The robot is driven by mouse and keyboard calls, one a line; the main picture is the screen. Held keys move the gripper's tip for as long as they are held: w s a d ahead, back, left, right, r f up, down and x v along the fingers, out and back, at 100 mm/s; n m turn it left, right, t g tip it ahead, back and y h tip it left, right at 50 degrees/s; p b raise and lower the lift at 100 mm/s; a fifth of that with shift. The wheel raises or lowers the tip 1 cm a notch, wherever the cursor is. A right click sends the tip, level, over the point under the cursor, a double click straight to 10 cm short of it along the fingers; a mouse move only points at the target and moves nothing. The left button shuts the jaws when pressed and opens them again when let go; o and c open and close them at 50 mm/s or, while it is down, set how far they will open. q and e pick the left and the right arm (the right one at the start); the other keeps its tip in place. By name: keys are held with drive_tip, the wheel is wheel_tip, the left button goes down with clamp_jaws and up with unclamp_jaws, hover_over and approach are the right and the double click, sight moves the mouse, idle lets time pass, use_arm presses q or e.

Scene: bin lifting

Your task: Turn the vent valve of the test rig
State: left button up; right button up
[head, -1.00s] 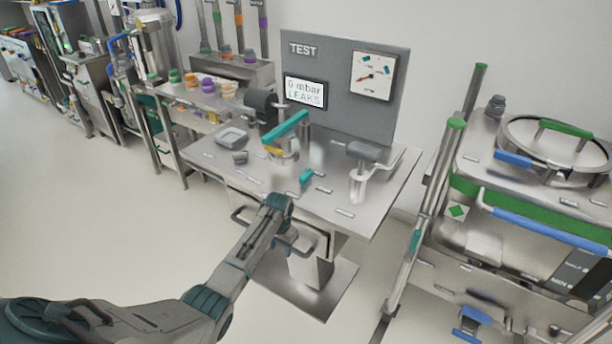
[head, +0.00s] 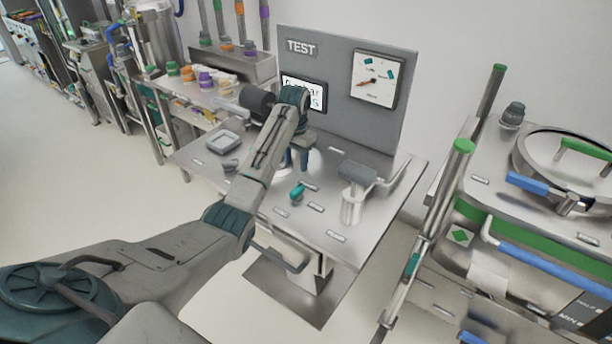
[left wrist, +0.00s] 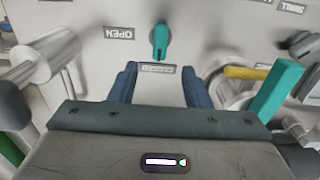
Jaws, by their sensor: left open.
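The vent valve appears to be the small teal knob (head: 297,193) on the steel top of the test rig (head: 335,237). In the left wrist view the teal knob (left wrist: 160,42) sits beyond my fingertips, between an upside-down OPEN label (left wrist: 120,33) and a CLOSED label (left wrist: 158,69). My left gripper (head: 295,160) points down over the rig, behind the knob in the head view. Its fingers (left wrist: 158,76) are apart and empty, and the knob is not between them. My right gripper is out of view.
A long teal lever (left wrist: 275,95) stands beside my gripper in the wrist view.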

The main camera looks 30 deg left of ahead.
use_arm(q)
drive_tip(key=p, duration=0.2)
hover_over(296, 189)
drive_tip(key=f, duration=0.5)
drive_tip(key=shift+s, duration=0.25)
wheel_tip(296, 189, down, 3)
drive_tip(key=shift+w+d+f+p, duration=0.1)
drive_tip(key=shift+w+p, duration=0.05)
drive_tip(key=shift+p, duration=0.2)
drive_tip(key=shift+w+f, duration=0.15)
drive_tip(key=shift+f, duration=1)
drive_tip(key=shift+c, duration=1.3)
clamp_jaws()
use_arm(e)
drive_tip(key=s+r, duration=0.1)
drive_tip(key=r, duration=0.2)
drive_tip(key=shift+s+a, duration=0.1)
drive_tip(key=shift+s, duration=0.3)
